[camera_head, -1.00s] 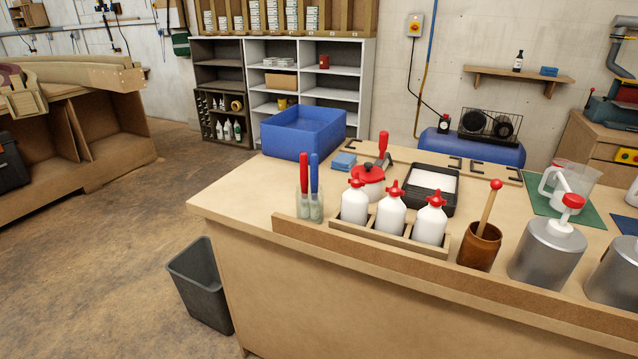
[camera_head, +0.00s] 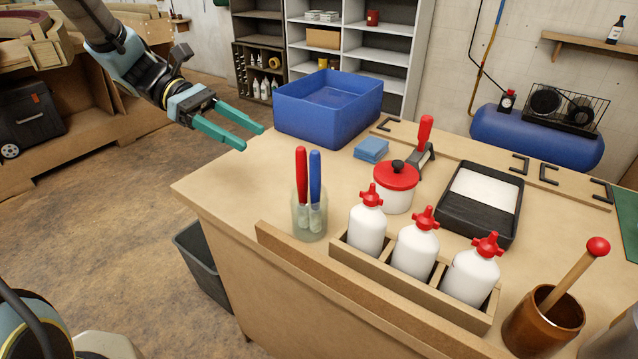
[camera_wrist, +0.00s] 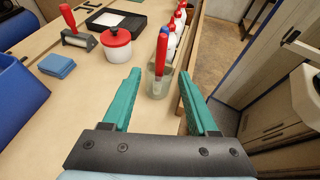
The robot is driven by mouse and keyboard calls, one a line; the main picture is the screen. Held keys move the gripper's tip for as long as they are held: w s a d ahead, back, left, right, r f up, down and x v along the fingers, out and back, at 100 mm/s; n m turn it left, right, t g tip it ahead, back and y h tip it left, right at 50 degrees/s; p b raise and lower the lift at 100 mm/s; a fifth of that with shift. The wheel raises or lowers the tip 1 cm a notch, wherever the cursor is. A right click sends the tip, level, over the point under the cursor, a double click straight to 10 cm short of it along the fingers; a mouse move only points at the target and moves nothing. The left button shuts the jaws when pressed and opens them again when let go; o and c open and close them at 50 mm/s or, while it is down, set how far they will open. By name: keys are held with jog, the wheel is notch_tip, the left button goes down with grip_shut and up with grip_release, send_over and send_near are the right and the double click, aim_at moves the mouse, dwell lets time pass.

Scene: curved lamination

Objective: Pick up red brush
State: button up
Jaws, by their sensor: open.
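The red brush (camera_head: 301,177) stands upright in a clear jar (camera_head: 311,222), beside a blue-handled brush (camera_head: 315,180), near the left end of the bench. My gripper (camera_head: 252,136) has green fingers spread apart and empty, over the bench's left edge, to the left of and apart from the jar. In the wrist view the red brush (camera_wrist: 158,72) shows between and beyond the open fingertips (camera_wrist: 160,76), with the blue-handled brush partly hidden behind it. The jar (camera_wrist: 157,84) also shows there, and the fingers appear not to touch it.
White bottles with red caps (camera_head: 416,243) stand in a wooden rack (camera_head: 376,271) right of the jar. A red-lidded pot (camera_head: 396,186), blue cloths (camera_head: 371,149), a black tray (camera_head: 452,222) and a blue bin (camera_head: 329,108) are behind. Bench surface left of the jar is clear.

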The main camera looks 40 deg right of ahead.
aim_at(301, 168)
jog(key=p+x, duration=0.3)
jog(key=x, duration=0.7)
jog(key=shift+a, duration=0.15)
jog(key=shift+s, duration=0.1)
grip_shut()
dwell(1.1)
